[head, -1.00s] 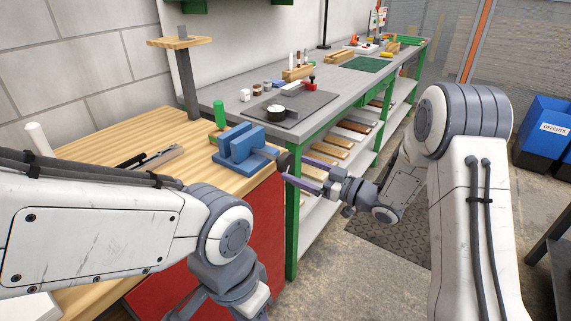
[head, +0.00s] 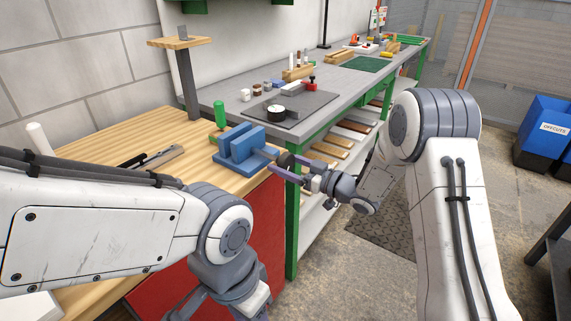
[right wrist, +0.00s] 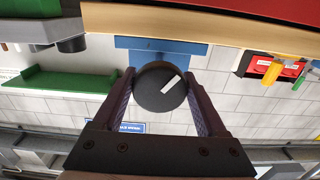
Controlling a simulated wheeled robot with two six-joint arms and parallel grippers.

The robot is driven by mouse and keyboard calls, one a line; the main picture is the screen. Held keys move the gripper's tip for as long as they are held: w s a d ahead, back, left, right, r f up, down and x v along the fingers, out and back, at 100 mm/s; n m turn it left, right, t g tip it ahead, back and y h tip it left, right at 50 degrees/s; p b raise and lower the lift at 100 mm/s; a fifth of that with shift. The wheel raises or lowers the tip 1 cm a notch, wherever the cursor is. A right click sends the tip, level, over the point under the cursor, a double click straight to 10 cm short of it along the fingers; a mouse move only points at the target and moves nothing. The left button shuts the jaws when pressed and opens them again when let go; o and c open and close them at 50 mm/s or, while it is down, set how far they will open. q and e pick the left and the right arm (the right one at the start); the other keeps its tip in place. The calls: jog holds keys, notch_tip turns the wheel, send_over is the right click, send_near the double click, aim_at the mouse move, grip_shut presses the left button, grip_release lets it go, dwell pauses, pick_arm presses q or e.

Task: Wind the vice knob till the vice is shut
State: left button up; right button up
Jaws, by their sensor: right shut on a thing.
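The blue vice (head: 248,142) sits at the right edge of the wooden bench top. Its upright jaw plates stand apart with a gap between them. The dark round knob (head: 285,160) sticks out from the vice past the bench edge. In the right wrist view the knob (right wrist: 153,94) is a black disc with a white mark slanting up to the right. My right gripper (right wrist: 160,92) is shut on the knob, one finger on each side; it also shows in the head view (head: 288,166). My left arm crosses the lower left, and its fingertips are out of view.
A green-topped peg (head: 219,115) stands just behind the vice. Dark tools (head: 150,157) lie on the wooden bench top (head: 100,140) to its left. A green-legged grey bench (head: 225,95) with shelves stands beyond.

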jog(key=m+p, duration=0.3)
jog(key=shift+r, duration=0.2)
jog(key=m+p, duration=0.4)
jog(key=m, duration=0.1)
jog(key=shift+s+m, duration=0.1)
jog(key=shift+m, duration=0.3)
jog(key=m+p, duration=0.3)
jog(key=m, duration=0.2)
jog(key=shift+p, duration=0.4)
jog(key=shift+m+p, duration=0.85)
jog(key=shift+m, duration=1.15)
jog(key=o, duration=1.3)
jog(key=b+v, duration=0.1)
jog(key=v, duration=0.9)
jog(key=shift+s+d+b, duration=0.15)
jog(key=shift+b, duration=0.15)
